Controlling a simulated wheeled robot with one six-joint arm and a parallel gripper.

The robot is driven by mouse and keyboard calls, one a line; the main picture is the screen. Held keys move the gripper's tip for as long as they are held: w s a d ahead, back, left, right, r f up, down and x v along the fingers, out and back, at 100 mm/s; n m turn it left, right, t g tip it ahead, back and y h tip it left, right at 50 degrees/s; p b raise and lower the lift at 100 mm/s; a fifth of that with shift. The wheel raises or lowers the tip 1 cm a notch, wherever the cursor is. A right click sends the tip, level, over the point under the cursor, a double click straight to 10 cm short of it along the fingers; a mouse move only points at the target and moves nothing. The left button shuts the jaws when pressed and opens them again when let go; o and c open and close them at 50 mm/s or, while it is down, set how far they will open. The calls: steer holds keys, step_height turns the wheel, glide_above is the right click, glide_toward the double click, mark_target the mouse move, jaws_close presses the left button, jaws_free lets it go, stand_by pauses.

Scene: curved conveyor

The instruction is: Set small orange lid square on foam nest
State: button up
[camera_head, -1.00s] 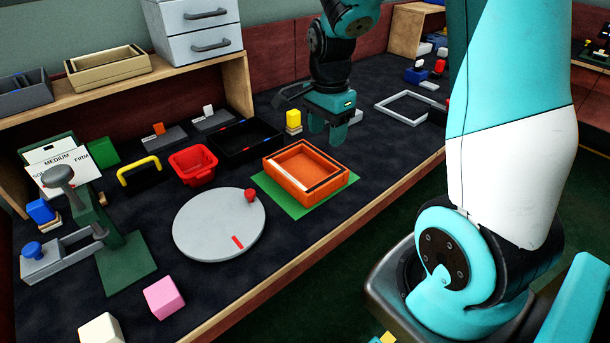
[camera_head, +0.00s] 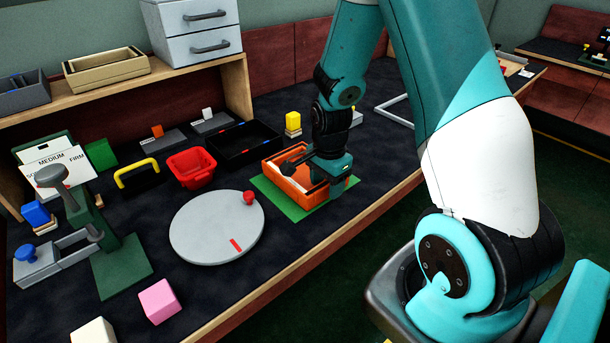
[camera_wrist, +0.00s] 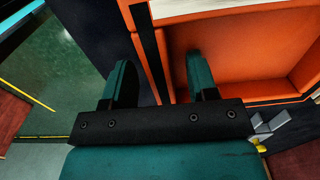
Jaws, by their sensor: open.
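An orange open box-shaped piece (camera_head: 287,192) with dark edges lies on a green mat (camera_head: 266,192) near the bench's front edge. Which part is the small lid and which the foam nest I cannot tell. My gripper (camera_head: 326,183) is at its right end and hides part of it. In the wrist view my open gripper (camera_wrist: 158,68) has one finger over the orange interior (camera_wrist: 235,62) and the other outside, over the dark bench. A dark-edged wall runs between the fingers. Whether the fingers touch it I cannot tell.
A grey round plate (camera_head: 216,228) with a red knob is left of the mat. A red bin (camera_head: 191,168) and a black tray (camera_head: 240,148) stand behind. A pink cube (camera_head: 159,301) lies at front left.

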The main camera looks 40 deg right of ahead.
jaws_close()
steer(key=shift+r, duration=0.1)
